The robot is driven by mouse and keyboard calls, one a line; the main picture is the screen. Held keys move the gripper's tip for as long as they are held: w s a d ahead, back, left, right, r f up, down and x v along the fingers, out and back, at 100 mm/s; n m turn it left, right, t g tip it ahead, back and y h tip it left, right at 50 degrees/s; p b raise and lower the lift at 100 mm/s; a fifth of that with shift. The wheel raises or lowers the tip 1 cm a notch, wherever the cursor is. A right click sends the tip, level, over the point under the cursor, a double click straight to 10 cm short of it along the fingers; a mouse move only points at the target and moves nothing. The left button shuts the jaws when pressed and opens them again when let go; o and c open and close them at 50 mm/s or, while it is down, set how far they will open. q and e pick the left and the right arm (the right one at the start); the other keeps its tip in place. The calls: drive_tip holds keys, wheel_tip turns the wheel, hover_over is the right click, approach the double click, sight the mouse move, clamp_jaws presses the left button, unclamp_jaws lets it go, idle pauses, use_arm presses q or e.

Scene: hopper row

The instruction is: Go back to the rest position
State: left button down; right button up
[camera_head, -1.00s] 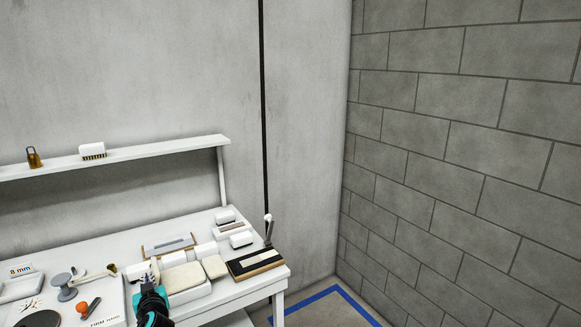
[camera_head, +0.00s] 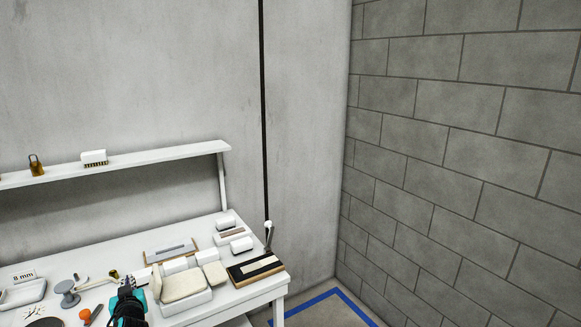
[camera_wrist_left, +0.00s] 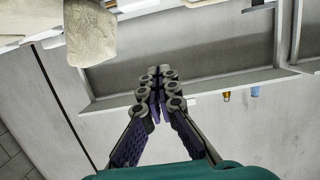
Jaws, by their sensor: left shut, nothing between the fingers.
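My left gripper (camera_head: 127,285) shows at the lower left in the head view, in front of and over the white workbench (camera_head: 262,291). In the left wrist view its two fingers (camera_wrist_left: 158,75) meet at the tips, shut with nothing between them. My right gripper is not in view.
A white tray with a beige pad (camera_head: 182,283) lies just right of the gripper. A black-framed board (camera_head: 256,267) is at the bench's right end. A grey spool-shaped piece (camera_head: 67,293) stands left. A shelf (camera_head: 150,158) runs above. Floor with blue tape (camera_head: 340,294) is clear.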

use_arm(q)
drive_tip(key=shift+s+a+r, duration=0.2)
drive_tip(key=shift+a+r, duration=0.15)
drive_tip(key=s+d+r+m+g+h, duration=0.2)
drive_tip(key=s+d+g+h, duration=0.1)
drive_tip(key=s+d, duration=1)
drive_tip(key=s+d+f+m+g+h, duration=0.1)
drive_tip(key=s+d+f+m+h, duration=0.1)
drive_tip(key=s+d, duration=0.6)
drive_tip(key=s+d+f+m+g+h, duration=0.2)
drive_tip(key=s+d+f+h, duration=0.1)
drive_tip(key=s+d, duration=0.6)
drive_tip(key=shift+d+f, duration=0.15)
drive_tip(key=shift+f, duration=0.6)
drive_tip(key=shift+w, duration=0.1)
